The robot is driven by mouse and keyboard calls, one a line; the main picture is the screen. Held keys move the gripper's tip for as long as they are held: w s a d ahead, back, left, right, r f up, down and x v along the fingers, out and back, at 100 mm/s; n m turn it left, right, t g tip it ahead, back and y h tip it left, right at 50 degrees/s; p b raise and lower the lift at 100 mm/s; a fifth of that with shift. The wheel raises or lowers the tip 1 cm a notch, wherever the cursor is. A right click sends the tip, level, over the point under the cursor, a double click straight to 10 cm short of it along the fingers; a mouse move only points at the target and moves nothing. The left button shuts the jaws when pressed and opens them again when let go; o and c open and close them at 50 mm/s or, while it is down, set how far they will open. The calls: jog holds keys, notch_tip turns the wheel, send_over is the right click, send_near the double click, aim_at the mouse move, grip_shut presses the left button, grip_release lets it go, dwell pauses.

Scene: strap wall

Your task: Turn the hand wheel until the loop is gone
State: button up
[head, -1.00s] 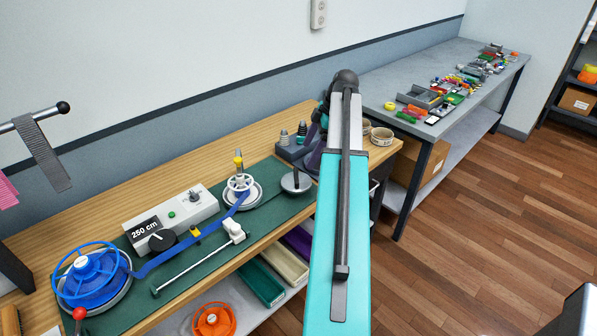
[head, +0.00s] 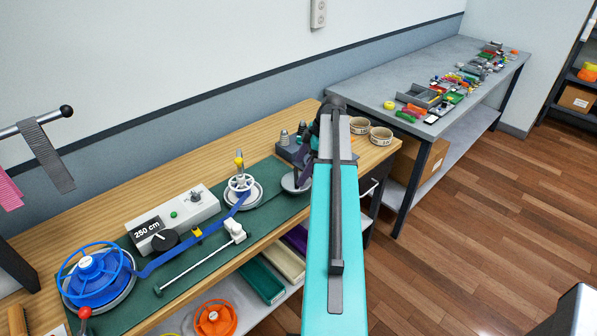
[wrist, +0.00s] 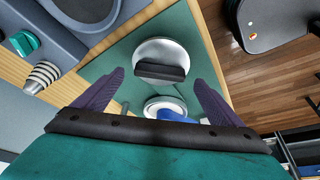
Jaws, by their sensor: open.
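I cannot make out a clear loop in the strap. In the wrist view part of a pale round plate (wrist: 160,103) with blue strap (wrist: 177,116) shows at the lower middle, partly hidden by my gripper. My gripper (wrist: 159,78) is open and empty, its purple fingers spread above a round plate with a dark bar (wrist: 160,71), right of the hand wheel in the head view.
A grey box reading 250 cm (head: 172,218) with a black knob stands behind the strap. A white slider on a rod (head: 200,260) lies in front.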

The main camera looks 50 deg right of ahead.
aim_at(297, 175)
jog(key=shift+p+x, duration=0.35)
jog(key=shift+x, duration=1.15)
jog(key=c, duration=1.1)
jog(key=shift+o, duration=0.2)
jog(key=shift+m+h+b, duration=0.3)
jog(key=shift+m+b, duration=0.1)
jog(key=shift+m, duration=0.1)
jog(key=shift+s+a+m+t+h+b, duration=0.15)
jog(key=shift+m+t+h+b, duration=0.2)
jog(key=shift+m+b, duration=0.7)
jog(key=shift+m+t+h+b, duration=0.25)
jog(key=shift+m+h+b, duration=0.4)
jog(key=shift+m, duration=1.6)
